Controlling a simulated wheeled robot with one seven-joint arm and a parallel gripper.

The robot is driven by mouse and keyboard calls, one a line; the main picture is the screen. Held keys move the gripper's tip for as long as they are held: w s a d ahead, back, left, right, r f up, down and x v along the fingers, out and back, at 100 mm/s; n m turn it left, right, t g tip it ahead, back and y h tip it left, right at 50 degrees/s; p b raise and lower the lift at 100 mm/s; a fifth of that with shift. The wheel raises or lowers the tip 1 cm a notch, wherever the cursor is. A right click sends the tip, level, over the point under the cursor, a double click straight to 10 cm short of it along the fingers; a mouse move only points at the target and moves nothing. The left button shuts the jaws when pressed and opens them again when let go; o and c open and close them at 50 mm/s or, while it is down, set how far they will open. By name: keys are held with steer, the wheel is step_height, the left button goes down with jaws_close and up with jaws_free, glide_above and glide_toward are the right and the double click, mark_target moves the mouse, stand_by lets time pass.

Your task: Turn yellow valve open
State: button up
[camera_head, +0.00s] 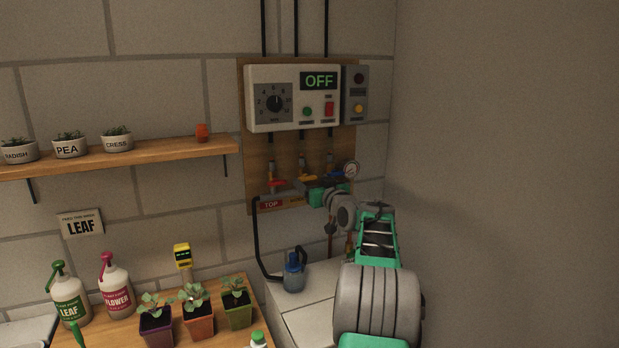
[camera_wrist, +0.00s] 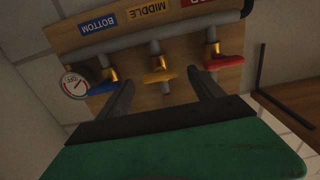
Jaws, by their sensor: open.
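The yellow valve handle (camera_wrist: 160,77) is at the centre of the wrist view, on a brass fitting below the MIDDLE label (camera_wrist: 148,11). It lies crosswise to its short pipe. In the head view the yellow handle (camera_head: 307,179) is small and partly behind my gripper (camera_head: 313,191). My gripper (camera_wrist: 160,80) is open, with one dark finger on each side of the yellow handle in the picture. I see no contact, and how far the fingertips are from the handle is hard to tell.
A red valve (camera_wrist: 223,62) and a blue valve (camera_wrist: 103,88) flank the yellow one closely. A gauge (camera_wrist: 74,86) is beyond the blue one. The control box (camera_head: 293,98) reads OFF above. A shelf (camera_head: 120,155) and potted seedlings (camera_head: 198,318) are left.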

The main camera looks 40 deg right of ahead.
steer(key=shift+x, duration=1.05)
steer(key=c, duration=1.4)
